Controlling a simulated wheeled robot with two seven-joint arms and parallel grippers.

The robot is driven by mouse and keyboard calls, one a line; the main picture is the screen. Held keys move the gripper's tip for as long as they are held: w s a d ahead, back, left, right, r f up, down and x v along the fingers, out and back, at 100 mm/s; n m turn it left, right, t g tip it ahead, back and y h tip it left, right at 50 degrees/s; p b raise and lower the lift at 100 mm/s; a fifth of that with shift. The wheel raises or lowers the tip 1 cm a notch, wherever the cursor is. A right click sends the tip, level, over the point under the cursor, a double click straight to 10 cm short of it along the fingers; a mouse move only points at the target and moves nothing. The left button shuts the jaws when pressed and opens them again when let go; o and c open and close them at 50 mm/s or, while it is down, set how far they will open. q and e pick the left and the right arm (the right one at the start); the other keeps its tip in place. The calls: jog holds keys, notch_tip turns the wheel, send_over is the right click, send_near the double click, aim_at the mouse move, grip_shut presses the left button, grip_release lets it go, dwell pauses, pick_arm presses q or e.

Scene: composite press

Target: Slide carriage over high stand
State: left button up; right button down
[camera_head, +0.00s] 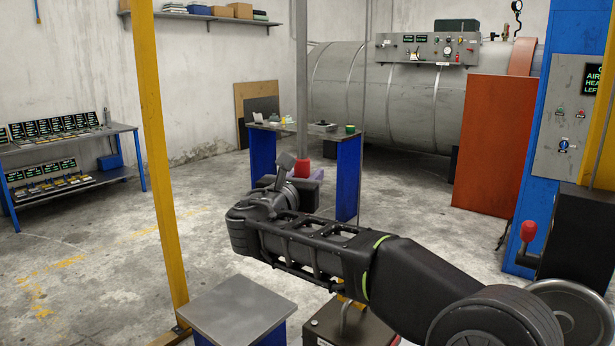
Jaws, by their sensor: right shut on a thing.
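My right arm reaches in from the lower right, and my right gripper (292,172) is at its far end, left of the picture's middle. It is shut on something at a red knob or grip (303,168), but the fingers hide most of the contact. A dark block (308,188) with a bit of purple shows just behind the gripper; I cannot tell whether this is part of the carriage. A low stand-like block with a grey metal top (240,307) and blue sides is at the bottom, left of my arm. I cannot tell which stand is the high one. My left gripper is not in view.
A yellow post (155,170) rises at left. A blue-legged workbench (347,180) stands behind the gripper. A red lever grip (528,230) and blue press column (555,120) are at right. A dark box (345,325) sits under my arm. Floor at left is clear.

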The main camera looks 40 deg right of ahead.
dwell(0.9)
jog(key=shift+s+d, duration=0.2)
jog(key=shift+s, duration=0.4)
jog(key=c, duration=1.1)
grip_release()
jog(key=b+v, duration=0.1)
jog(key=v, duration=0.6)
jog(key=shift+s+a+b, duration=0.2)
jog(key=shift+a+b, duration=0.2)
